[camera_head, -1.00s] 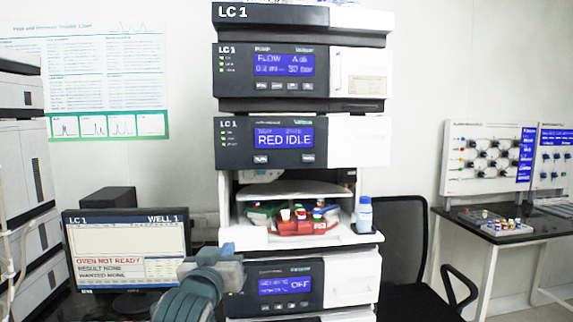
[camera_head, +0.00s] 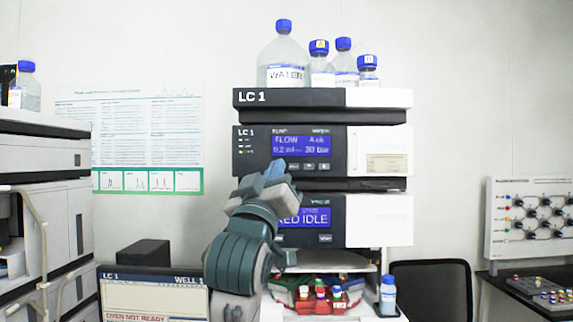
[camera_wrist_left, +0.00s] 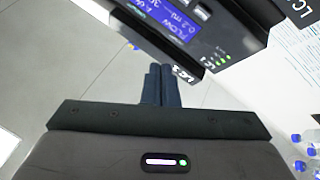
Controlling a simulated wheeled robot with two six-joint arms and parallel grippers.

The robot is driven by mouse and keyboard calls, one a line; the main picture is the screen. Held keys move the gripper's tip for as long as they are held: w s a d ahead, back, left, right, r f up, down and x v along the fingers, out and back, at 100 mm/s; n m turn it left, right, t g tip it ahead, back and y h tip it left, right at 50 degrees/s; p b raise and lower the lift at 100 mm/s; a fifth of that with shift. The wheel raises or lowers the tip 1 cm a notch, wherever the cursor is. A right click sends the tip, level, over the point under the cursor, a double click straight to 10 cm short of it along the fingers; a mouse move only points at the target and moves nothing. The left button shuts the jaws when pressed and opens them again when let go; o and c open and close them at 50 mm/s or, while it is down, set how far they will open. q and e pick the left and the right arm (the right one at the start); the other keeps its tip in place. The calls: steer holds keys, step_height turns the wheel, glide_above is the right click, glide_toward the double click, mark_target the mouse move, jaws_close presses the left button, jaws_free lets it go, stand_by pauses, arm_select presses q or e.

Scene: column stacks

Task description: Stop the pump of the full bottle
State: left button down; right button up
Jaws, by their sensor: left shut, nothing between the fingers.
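The LC 1 pump module (camera_head: 258,140) has a blue display (camera_head: 303,145) reading FLOW, A ok, 0.2 ml and 30 bar, with small buttons (camera_head: 308,166) below it. Its panel also shows in the left wrist view (camera_wrist_left: 195,35). Blue-capped bottles stand on the stack: a large one labelled WATER (camera_head: 285,60) and smaller ones (camera_head: 321,68). I cannot tell their fill levels. My left gripper (camera_head: 273,172) is shut and empty, in front of the stack, below and left of the pump display. Its closed fingers (camera_wrist_left: 160,84) show in the wrist view. My right gripper is not in view.
Below the pump is a module reading RED IDLE (camera_head: 318,218), partly hidden by my left arm, then an open bay with coloured vials (camera_head: 320,290). A monitor (camera_head: 150,292) stands lower left. Another stack (camera_head: 45,150) bears a bottle at the left.

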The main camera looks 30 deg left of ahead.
arm_select(q)
steer(key=shift+w+a+f, duration=0.1)
steer(key=shift+w+a, duration=0.05)
steer(key=w+a+b, duration=0.1)
steer(key=w+a, duration=0.3)
steer(key=w, duration=0.3)
steer(key=shift+w+a, duration=0.15)
steer(key=shift+a, duration=0.1)
stand_by(2.1)
steer(key=shift+w+a, duration=0.2)
steer(key=shift+w, duration=0.15)
steer(key=shift+w+a+b, duration=0.2)
steer(key=shift+w+b, duration=0.1)
stand_by(0.6)
stand_by(0.4)
steer(key=shift+s+d, duration=0.45)
steer(key=shift+s, duration=0.25)
